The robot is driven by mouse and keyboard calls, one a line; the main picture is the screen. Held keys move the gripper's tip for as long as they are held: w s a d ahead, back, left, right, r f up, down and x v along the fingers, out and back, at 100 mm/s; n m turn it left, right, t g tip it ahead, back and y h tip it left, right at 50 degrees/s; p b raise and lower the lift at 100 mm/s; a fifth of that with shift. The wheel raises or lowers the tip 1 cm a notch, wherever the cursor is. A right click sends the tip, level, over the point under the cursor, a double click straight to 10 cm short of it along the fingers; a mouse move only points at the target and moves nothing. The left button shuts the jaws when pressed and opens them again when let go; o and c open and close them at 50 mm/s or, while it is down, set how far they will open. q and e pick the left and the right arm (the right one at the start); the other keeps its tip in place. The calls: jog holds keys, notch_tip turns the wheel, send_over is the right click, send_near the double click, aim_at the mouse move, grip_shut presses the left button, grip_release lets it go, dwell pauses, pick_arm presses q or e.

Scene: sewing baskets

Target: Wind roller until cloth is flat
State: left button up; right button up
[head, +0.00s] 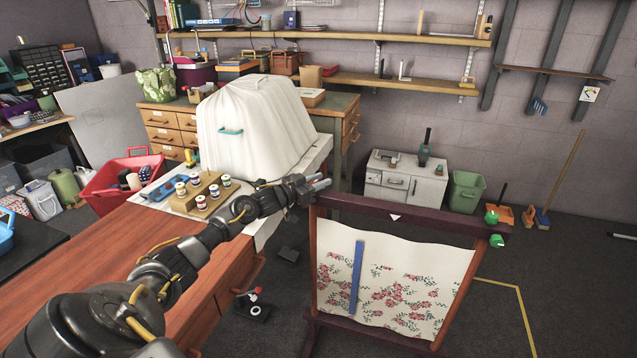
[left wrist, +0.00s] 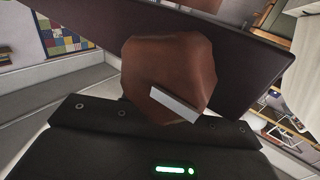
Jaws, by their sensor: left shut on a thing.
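A wooden frame on feet (head: 468,290) holds a cream cloth (head: 405,270) with red flowers. The cloth's upper edge is wavy and its surface looks slack, not flat. A dark brown roller (head: 430,218) runs across the top, with a small white triangle mark on it. A blue strip (head: 356,275) stands nearly upright against the cloth. My left gripper (head: 318,184) is at the roller's left end. In the left wrist view it is shut on a brown faceted knob (left wrist: 165,65), in front of the dark bar (left wrist: 230,40). My right gripper is not in view.
Green knobs (head: 492,217) sit at the roller's right end. A wooden table (head: 130,255) with a spool rack (head: 205,195) stands left, beside a white-draped shape (head: 255,125). A red basket (head: 115,180) stands behind. The dark floor right of the frame is mostly clear.

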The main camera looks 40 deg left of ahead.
pick_arm(q)
jog(key=o, duration=0.9)
jog(key=shift+o, duration=0.4)
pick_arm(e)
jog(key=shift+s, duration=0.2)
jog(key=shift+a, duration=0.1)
pick_arm(q)
jog(key=shift+s, duration=0.1)
jog(key=shift+s+a, duration=0.1)
jog(key=shift+s, duration=0.1)
jog(key=v, duration=1)
jog(key=shift+s+b, duration=0.15)
jog(key=shift+b, duration=0.25)
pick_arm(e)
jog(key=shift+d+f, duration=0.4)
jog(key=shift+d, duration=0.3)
